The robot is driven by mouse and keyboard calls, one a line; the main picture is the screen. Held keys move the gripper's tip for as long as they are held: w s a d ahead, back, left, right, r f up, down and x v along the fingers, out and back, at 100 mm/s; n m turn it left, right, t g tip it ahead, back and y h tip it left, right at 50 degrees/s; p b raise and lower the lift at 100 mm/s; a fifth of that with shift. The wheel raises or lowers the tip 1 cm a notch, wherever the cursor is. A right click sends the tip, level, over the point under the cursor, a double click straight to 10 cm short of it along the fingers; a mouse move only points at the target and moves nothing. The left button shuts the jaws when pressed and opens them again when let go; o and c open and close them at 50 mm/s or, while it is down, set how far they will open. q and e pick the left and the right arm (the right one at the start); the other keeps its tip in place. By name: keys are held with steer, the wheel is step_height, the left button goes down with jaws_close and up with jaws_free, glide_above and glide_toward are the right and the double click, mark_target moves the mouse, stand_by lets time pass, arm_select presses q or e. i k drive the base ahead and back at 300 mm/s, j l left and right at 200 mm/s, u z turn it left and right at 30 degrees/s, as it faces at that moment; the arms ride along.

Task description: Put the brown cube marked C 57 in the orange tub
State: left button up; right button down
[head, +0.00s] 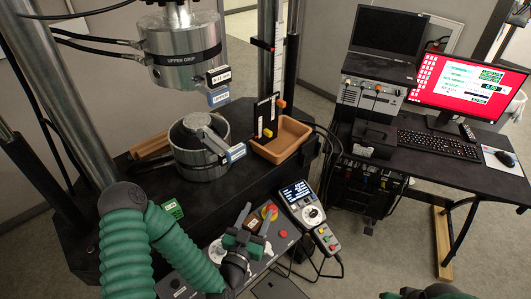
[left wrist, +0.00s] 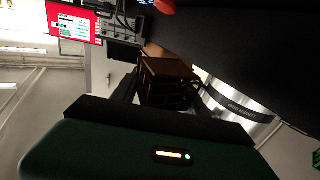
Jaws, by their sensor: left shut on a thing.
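The brown cube (head: 254,223) is between the fingers of my left gripper (head: 255,217), over the control panel at the front of the machine. In the left wrist view the cube (left wrist: 167,80) shows an open lattice side, with the dark fingers beside it. My left gripper is shut on it. The cube's marking is too small to read surely. The orange tub (head: 296,152) stands behind and to the right of the gripper, on the black machine bed. Part of my right arm shows at the bottom right edge; its gripper does not show.
The lower grip cylinder (head: 203,165) with labelled handles stands left of the tub, under the upper grip (head: 180,50). A handheld controller (head: 301,203) lies right of my gripper. A green labelled block (head: 172,209) sits left. A desk with a monitor (head: 467,84) is at right.

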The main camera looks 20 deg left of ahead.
mark_target(290, 144)
steer(key=i+l, duration=0.5)
steer(key=l, duration=0.15)
steer(key=i+l, duration=0.5)
steer(key=l, duration=0.2)
steer(key=i+l, duration=0.55)
steer(key=l, duration=0.1)
